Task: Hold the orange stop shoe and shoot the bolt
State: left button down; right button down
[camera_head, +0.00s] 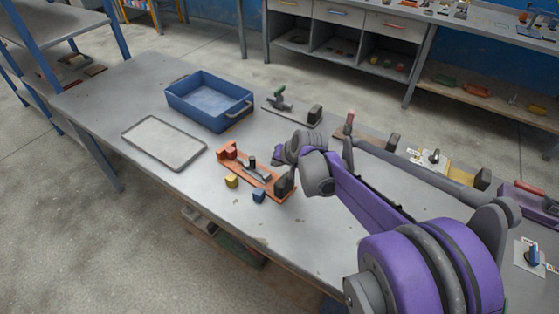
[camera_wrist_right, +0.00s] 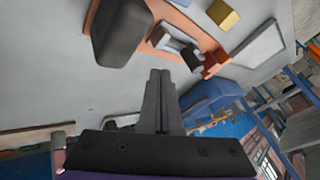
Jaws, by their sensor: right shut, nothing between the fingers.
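An orange fixture board (camera_head: 266,183) lies on the grey bench in the head view, with an orange block (camera_head: 228,151) at its far left end, which looks like the stop shoe. A grey bolt-like part with a dark upright knob (camera_head: 252,162) lies along the board. A dark block (camera_head: 285,183) stands at its near right end. The wrist view shows the orange block (camera_wrist_right: 214,62) and dark block (camera_wrist_right: 122,32) too. My right gripper (camera_wrist_right: 160,76) is shut and empty, its fingertips pointing toward the board, apparently apart from it. My left gripper is not in view.
A yellow cube (camera_head: 231,181) and a blue cube (camera_head: 258,196) sit at the board's near side. A grey tray (camera_head: 186,165) and blue bin (camera_head: 242,106) stand to the left and behind. Other fixtures, one with a green handle (camera_head: 279,93), line the back and right.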

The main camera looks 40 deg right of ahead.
aim_at(257, 169)
jog(key=x, duration=0.3)
jog(key=shift+w+a, duration=0.25)
jog(key=shift+w, duration=0.1)
jog(key=shift+w+a+r, duration=0.1)
jog(key=shift+w+a, duration=0.6)
jog(key=shift+w, duration=0.1)
jog(key=shift+w+a, duration=0.3)
jog(key=shift+w, duration=0.05)
jog(key=shift+w+a, duration=0.15)
jog(key=shift+w, duration=0.4)
jog(key=shift+w+a, duration=0.15)
jog(key=shift+w, duration=0.4)
jog(key=shift+s, duration=0.15)
